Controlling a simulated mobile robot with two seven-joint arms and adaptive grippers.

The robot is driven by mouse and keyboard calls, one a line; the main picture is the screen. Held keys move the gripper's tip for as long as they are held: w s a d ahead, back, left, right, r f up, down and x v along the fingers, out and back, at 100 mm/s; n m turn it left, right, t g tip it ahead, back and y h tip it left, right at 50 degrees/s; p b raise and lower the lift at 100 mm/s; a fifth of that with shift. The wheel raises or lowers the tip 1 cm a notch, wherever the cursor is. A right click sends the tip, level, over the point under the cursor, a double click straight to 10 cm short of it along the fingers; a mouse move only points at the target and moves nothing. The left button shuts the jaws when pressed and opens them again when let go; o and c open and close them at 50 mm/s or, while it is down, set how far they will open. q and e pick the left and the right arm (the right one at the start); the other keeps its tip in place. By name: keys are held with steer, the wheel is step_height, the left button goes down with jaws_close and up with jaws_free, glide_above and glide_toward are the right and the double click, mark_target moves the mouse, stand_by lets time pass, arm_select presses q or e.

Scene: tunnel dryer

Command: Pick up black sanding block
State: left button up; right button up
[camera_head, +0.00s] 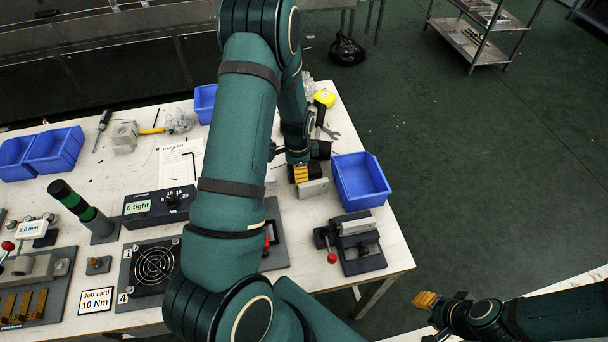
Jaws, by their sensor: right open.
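I cannot make out the black sanding block for certain. My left arm crosses the middle of the table and hides part of it. My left gripper (303,174) is low over the table's right part, left of a blue bin (361,181). Its yellow finger pads show beside a light grey block (313,188). I cannot tell whether they touch it or how far apart the fingers are. My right gripper (425,300) is at the lower right, beyond the table's right edge. It is open, with nothing seen between its yellow-padded fingers.
A grey fixture (357,243) with a red-knobbed lever stands at the table's right corner. A black fan unit (153,266), a torque display (158,206) and blue bins (56,150) fill the left.

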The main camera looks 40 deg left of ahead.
arm_select(q)
steer(key=shift+w+a+f, duration=0.2)
steer(key=shift+w+f, duration=0.1)
steer(key=shift+f, duration=0.1)
steer(key=shift+o, duration=0.7)
steer(key=c, duration=1)
steer(key=shift+w, duration=0.1)
arm_select(e)
steer(key=shift+w+a+f, duration=0.15)
steer(key=shift+w+f, duration=0.05)
steer(key=shift+w, duration=0.05)
